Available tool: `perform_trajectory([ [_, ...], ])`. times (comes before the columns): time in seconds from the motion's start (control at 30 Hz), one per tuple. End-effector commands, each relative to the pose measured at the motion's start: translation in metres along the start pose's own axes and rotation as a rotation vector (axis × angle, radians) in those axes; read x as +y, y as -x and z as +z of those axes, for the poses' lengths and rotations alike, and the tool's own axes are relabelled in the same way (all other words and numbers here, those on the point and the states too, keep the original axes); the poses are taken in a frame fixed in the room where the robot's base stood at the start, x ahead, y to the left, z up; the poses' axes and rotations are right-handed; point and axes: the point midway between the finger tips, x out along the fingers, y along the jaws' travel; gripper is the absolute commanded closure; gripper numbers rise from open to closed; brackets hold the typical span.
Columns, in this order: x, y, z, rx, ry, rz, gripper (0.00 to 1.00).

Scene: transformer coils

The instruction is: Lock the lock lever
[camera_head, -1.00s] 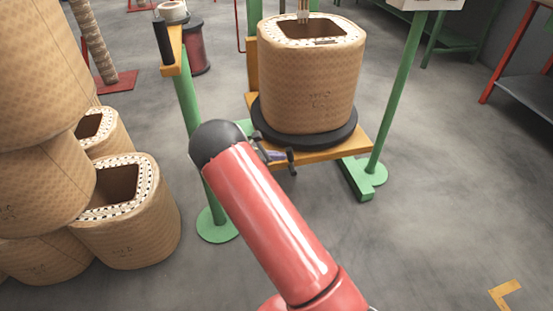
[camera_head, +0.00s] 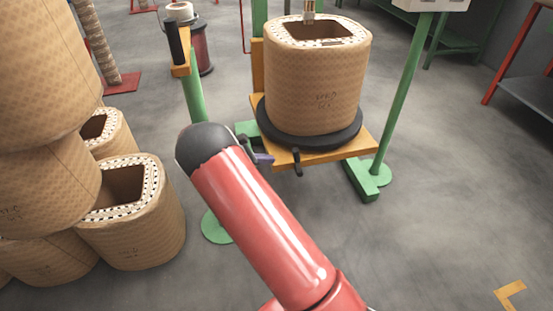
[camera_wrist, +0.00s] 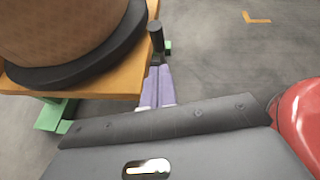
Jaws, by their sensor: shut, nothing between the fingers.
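The lock lever (camera_head: 297,160) is a short black handle at the front edge of the orange platform, below the round black base. In the wrist view the lever (camera_wrist: 156,36) stands up beside the platform's corner, just beyond my fingertips. My gripper (camera_head: 263,158) is left of the lever in the head view, with a small gap between them. In the wrist view my gripper (camera_wrist: 160,70) has its purple fingers together and empty, pointing toward the lever. The lever's lower end is close to the fingertips, and contact there is unclear. My arm hides part of the gripper in the head view.
A large tan coil (camera_head: 317,85) sits on the black base (camera_head: 310,143) over the orange platform (camera_head: 335,156). Green posts (camera_head: 400,100) flank it. Tan coils (camera_head: 130,235) are stacked at the left. Open grey floor (camera_head: 430,220) lies to the right.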

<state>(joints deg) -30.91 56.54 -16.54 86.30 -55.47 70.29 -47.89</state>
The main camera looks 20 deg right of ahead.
Motion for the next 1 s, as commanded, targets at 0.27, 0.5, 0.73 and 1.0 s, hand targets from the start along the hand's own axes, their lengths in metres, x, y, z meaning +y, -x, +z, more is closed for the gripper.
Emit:
perform_trajectory([
  [0.27, -0.001, 0.05, 0.008, 0.003, 0.001, 0.002, 1.0],
  [0.5, -0.002, 0.063, 0.011, 0.003, 0.003, 0.001, 1.0],
  [0.73, -0.002, 0.063, 0.011, 0.003, 0.003, 0.001, 1.0],
  [1.0, -0.004, 0.062, 0.015, 0.014, -0.01, -0.003, 1.0],
])
